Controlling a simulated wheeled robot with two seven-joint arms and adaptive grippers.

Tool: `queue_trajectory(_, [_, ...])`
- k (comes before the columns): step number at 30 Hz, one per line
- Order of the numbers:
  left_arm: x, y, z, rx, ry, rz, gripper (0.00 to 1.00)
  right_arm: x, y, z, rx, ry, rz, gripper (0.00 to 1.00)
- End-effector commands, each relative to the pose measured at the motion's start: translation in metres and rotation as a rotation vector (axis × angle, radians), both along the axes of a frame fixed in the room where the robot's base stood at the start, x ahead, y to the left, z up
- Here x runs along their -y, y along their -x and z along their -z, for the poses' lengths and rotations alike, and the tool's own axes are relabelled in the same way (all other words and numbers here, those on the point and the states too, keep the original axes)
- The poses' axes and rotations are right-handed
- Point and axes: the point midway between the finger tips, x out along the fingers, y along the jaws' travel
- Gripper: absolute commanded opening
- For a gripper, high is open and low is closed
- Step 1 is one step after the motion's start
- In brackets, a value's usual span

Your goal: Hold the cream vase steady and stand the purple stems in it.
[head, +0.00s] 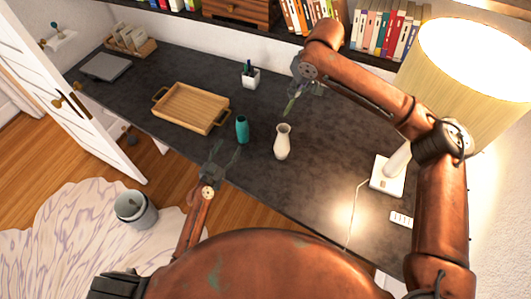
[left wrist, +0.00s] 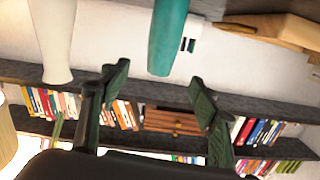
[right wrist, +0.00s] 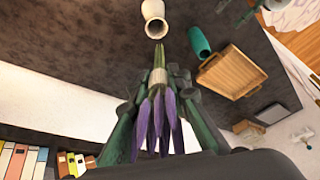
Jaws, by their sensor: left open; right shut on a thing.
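The cream vase (head: 282,143) stands upright on the dark desk. In the left wrist view the cream vase (left wrist: 54,40) is at the upper left, and in the right wrist view (right wrist: 154,18) its mouth shows at the top. My right gripper (head: 299,94) is shut on the purple stems (right wrist: 157,112), behind and above the vase. The green ends of the stems (head: 289,107) point down toward the desk, apart from the vase. My left gripper (head: 222,158) is open and empty at the desk's front edge, left of the vase and touching nothing.
A teal vase (head: 242,130) stands close to the left of the cream vase. A wooden tray (head: 184,124) and a white pen cup (head: 251,79) are farther left and back. A lamp (head: 388,175) stands at the right. The desk between vase and lamp is clear.

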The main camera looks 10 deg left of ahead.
Motion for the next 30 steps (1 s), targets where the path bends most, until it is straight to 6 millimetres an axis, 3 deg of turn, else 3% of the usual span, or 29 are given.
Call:
queue_trajectory(1, [0.029, -0.001, -0.004, 0.003, 0.017, 0.056, 0.56, 0.000, 0.000, 0.000, 0.000, 0.000, 0.000, 0.00])
queue_trajectory(3, [0.064, 0.002, -0.008, 0.006, 0.038, 0.126, 0.56, 0.000, 0.000, 0.000, 0.000, 0.000, 0.000, 0.00])
queue_trajectory(6, [0.106, 0.007, -0.015, 0.013, 0.064, 0.214, 0.56, 0.000, 0.000, 0.000, 0.000, 0.000, 0.000, 0.00])
queue_trajectory(9, [0.137, 0.014, -0.021, 0.021, 0.083, 0.279, 0.56, 0.000, 0.000, 0.000, 0.000, 0.000, 0.000, 0.00])
queue_trajectory(12, [0.155, 0.019, -0.025, 0.027, 0.095, 0.319, 0.56, 0.000, 0.000, 0.000, 0.000, 0.000, 0.000, 0.00])
queue_trajectory(17, [0.169, 0.017, -0.028, 0.032, 0.103, 0.342, 0.56, 0.000, 0.000, 0.000, 0.000, 0.000, 0.000, 0.00])
queue_trajectory(30, [0.211, -0.043, -0.028, 0.031, 0.104, 0.341, 0.56, 0.000, 0.000, 0.000, 0.000, 0.000, 0.000, 0.00])
